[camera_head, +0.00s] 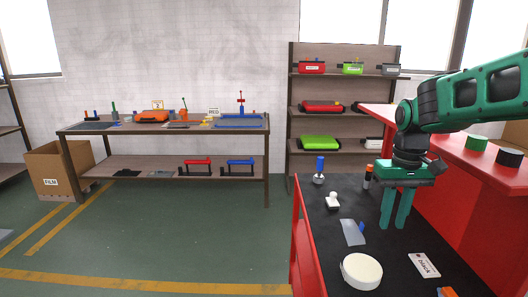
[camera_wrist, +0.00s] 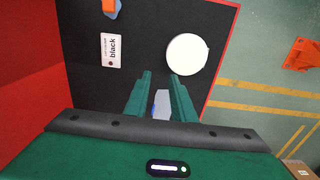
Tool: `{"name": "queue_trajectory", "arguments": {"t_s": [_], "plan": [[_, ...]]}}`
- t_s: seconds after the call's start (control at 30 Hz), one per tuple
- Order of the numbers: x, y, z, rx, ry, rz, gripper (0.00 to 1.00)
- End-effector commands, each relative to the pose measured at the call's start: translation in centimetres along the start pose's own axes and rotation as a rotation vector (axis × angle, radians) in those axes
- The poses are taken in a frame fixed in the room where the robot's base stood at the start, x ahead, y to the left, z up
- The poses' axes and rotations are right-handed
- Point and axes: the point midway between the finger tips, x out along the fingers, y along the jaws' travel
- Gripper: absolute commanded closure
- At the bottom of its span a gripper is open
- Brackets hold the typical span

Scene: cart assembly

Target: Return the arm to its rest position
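My gripper (camera_head: 395,208) is teal and hangs fingers down over the black top of a red cart (camera_head: 330,235). Its two fingers stand apart with nothing between them in the head view. In the wrist view my gripper (camera_wrist: 160,88) also shows two separate fingers, with a pale scraper-like piece (camera_wrist: 162,103) seen beyond the gap. My arm (camera_head: 460,95) reaches in from the right, bent at the elbow. The fingertips look clear of the items on the cart, though their exact height cannot be told.
The cart top holds a white disc (camera_head: 361,271), a card marked black (camera_head: 424,265), a translucent scraper (camera_head: 352,232), a white knob piece (camera_head: 333,201) and a blue-handled tool (camera_head: 320,170). A red raised panel (camera_head: 450,185) stands at right. A workbench (camera_head: 165,128) and shelves (camera_head: 340,90) stand behind.

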Motion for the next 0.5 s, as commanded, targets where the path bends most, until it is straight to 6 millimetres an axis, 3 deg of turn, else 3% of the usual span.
{"name": "queue_trajectory", "arguments": {"t_s": [0.5], "plan": [[1.4,-1.7,4.0,-0.011,0.175,-0.020,0.77]]}}
